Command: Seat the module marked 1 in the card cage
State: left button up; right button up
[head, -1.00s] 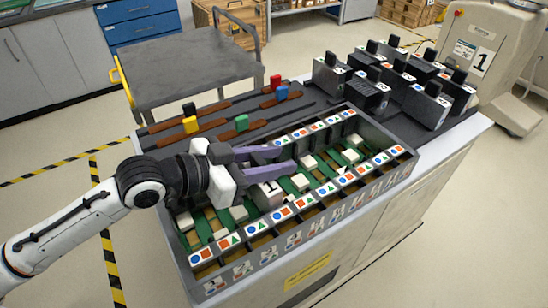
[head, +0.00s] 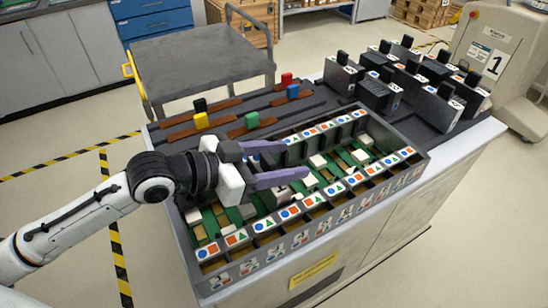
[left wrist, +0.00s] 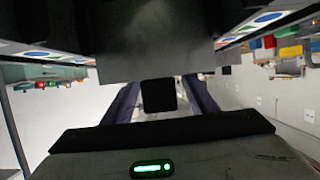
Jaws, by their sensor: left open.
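My left gripper (head: 290,160) is open over the card cage (head: 415,165), its two purple fingers pointing right and spread apart. In the left wrist view a black knob (left wrist: 158,95) stands between the fingers, apart from both. It belongs to a dark grey block (left wrist: 150,45), which looks like a module between the cage's two label strips. I cannot read its mark or tell how deep it sits. In the head view my gripper largely hides that spot. My right gripper is not in view.
Several dark modules (head: 437,105) with black knobs stand at the right rear of the cart. Brown-and-black tools with coloured blocks (head: 252,121) lie behind the cage. Pale blocks on green boards (head: 318,160) show inside the cage. A grey trolley (head: 200,65) stands behind.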

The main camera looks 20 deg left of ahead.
pick_arm(q)
jog(key=v, duration=0.9)
jog(key=shift+a, duration=0.1)
jog(key=shift+s+a+r, duration=0.2)
jog(key=shift+s+r, duration=0.05)
jog(key=shift+s, duration=0.15)
